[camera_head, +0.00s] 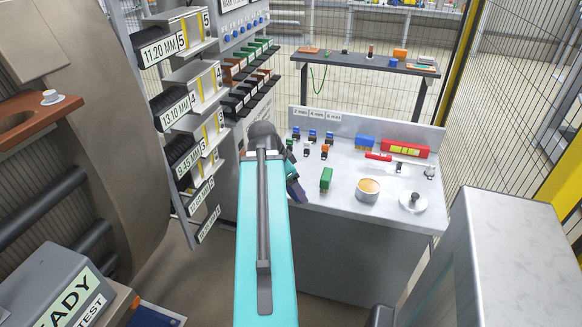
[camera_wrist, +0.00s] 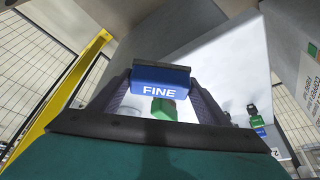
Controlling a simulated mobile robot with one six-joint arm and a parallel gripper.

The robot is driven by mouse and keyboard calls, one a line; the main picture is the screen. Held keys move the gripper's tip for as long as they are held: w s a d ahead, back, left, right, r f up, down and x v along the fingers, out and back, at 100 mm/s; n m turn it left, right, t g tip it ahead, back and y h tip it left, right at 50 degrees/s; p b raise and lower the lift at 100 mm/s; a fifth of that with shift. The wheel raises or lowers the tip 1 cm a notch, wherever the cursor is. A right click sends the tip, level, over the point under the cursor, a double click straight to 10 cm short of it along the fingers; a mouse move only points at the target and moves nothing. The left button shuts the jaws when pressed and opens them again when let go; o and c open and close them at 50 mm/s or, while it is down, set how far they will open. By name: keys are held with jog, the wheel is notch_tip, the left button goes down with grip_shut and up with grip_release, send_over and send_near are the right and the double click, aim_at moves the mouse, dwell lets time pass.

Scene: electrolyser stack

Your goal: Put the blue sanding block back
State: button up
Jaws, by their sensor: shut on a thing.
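In the wrist view my gripper (camera_wrist: 160,88) is shut on a blue sanding block (camera_wrist: 160,80) marked FINE, with a grey strip along its upper edge. The block spans between the two dark fingers. In the head view my gripper (camera_head: 295,190) shows only in part beyond my cyan arm, at the left side of the grey bench (camera_head: 345,215); I cannot make out the held block there. A green block (camera_head: 326,178) stands on the bench to the right of my gripper. It also shows in the wrist view (camera_wrist: 163,108), behind the held block.
On the bench are a blue item (camera_head: 365,142), a red holder (camera_head: 405,149) with yellow pieces, a round tin (camera_head: 368,190), a white disc with a knob (camera_head: 413,202) and several small clamp-like pieces at the back left. A shelf rack (camera_head: 195,85) stands left.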

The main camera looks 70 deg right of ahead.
jog(key=shift+r+p, duration=0.15)
jog(key=shift+p, duration=0.65)
jog(key=shift+w+d+f, duration=0.1)
jog(key=shift+w+d, duration=0.15)
jog(key=shift+d, duration=0.25)
jog(key=shift+w+d+f, duration=0.1)
jog(key=shift+w+d, duration=0.15)
jog(key=shift+d, duration=0.25)
jog(key=shift+w+d+f+p, duration=0.2)
jog(key=shift+w+d+p, duration=0.4)
jog(key=shift+d, duration=1.05)
jog(key=shift+w+d+f+p, duration=0.15)
jog(key=shift+w+d+p, duration=0.15)
jog(key=shift+w+d, duration=1)
jog(key=shift+w+d+f+p, duration=0.2)
jog(key=shift+w+d+p, duration=0.2)
jog(key=shift+d, duration=1.65)
jog(key=shift+f, duration=0.15)
jog(key=shift+f+p, duration=0.7)
jog(key=shift+f, duration=0.95)
jog(key=shift+f, duration=0.2)
jog(key=o, duration=1.1)
jog(key=shift+r, duration=0.1)
